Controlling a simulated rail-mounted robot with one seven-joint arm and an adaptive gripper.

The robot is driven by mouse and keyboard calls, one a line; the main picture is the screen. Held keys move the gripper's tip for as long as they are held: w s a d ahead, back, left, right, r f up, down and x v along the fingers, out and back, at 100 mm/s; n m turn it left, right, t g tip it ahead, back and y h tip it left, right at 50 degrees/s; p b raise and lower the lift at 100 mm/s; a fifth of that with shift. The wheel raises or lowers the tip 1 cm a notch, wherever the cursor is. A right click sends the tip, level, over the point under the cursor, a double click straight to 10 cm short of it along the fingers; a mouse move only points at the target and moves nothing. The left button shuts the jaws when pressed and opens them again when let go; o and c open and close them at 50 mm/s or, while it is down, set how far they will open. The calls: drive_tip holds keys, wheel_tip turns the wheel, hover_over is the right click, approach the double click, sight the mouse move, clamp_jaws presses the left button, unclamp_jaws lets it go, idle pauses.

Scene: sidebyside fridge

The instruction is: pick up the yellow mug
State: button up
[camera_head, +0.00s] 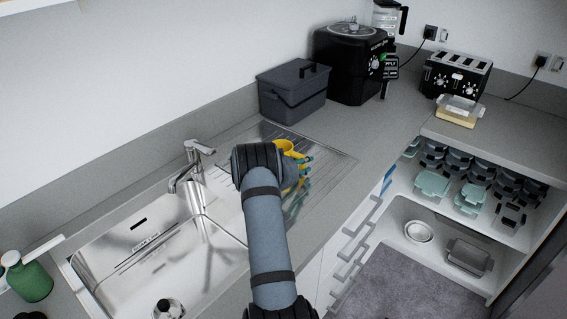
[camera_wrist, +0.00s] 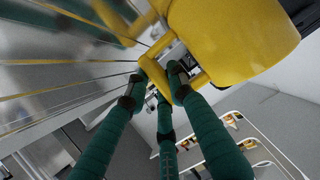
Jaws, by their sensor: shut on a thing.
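The yellow mug (camera_head: 286,146) is over the ribbed metal drainboard (camera_head: 335,168) beside the sink, partly hidden behind my wrist in the head view. In the wrist view the mug (camera_wrist: 235,40) fills the upper right, its handle pointing toward my fingers. My gripper (camera_head: 303,162) has dark green fingers, and they also show in the wrist view (camera_wrist: 157,88). The fingers are shut on the mug's handle. I cannot tell whether the mug's base touches the drainboard.
The sink basin (camera_head: 150,240) and tap (camera_head: 193,160) are left of my arm. A grey lidded bin (camera_head: 290,95) and a black cooker (camera_head: 346,65) stand behind the drainboard. A toaster (camera_head: 457,78) is farther right. Open shelves (camera_head: 505,232) hold dishes at lower right.

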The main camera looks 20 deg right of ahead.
clamp_jaws()
drive_tip(key=shift+r, duration=0.15)
